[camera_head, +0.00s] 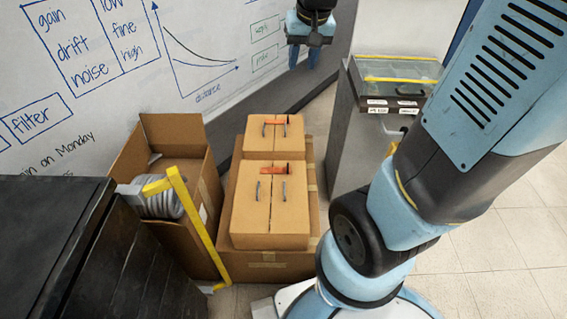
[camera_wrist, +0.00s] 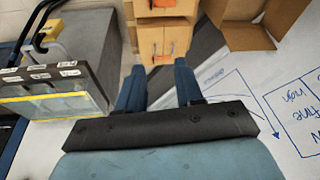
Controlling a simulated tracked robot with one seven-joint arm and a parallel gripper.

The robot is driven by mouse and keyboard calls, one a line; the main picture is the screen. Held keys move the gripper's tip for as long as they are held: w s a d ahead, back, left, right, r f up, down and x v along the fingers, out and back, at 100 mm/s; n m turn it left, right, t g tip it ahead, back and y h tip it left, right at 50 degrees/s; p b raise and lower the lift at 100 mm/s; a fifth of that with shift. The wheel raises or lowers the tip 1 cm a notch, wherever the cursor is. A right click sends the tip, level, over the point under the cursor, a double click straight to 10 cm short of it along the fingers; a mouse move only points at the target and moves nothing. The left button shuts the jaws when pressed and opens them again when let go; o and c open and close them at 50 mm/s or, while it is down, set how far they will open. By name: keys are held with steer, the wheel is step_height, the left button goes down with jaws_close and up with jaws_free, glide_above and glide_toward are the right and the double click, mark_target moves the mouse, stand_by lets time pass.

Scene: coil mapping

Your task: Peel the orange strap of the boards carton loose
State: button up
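Two closed cardboard cartons, a nearer one (camera_head: 253,222) and a farther one (camera_head: 262,145), sit on a larger cardboard box (camera_head: 266,266). Each has a short orange strap across its lid seam, the nearer strap (camera_head: 274,170) and the farther strap (camera_head: 275,122), with grey handles beside it. No label shows which is the boards carton. In the wrist view an orange strap (camera_wrist: 162,60) lies on a carton beyond the fingers. My gripper (camera_head: 303,57) is open and empty, up in front of the whiteboard and apart from both cartons. Its blue fingers (camera_wrist: 160,76) stand well apart.
An open cardboard box (camera_head: 206,205) stands left, beside a cable reel (camera_head: 162,203) and a yellow bar (camera_head: 199,229). A black cabinet (camera_head: 60,245) fills the lower left. A grey cabinet with a clear, yellow-edged case (camera_head: 398,82) stands right. The whiteboard (camera_head: 215,25) is behind.

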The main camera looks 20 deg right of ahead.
steer(key=w+a+f+m+g, duration=0.1)
steer(key=w+f, duration=0.4)
steer(key=f, duration=0.3)
steer(key=w+a+f+g, duration=0.1)
steer(key=w+f, duration=0.4)
steer(key=f, duration=0.2)
steer(key=m+g+h, duration=0.1)
steer(key=g+h, duration=0.1)
glide_toward(288, 165)
steer(key=f, duration=0.5)
steer(key=d+f, duration=0.1)
steer(key=f, duration=0.2)
steer(key=shift+s+f, duration=0.1)
steer(key=shift+s, duration=0.15)
steer(key=shift+a, duration=0.1)
steer(key=shift+c, duration=0.4)
jaws_close()
steer(key=shift+a, duration=0.1)
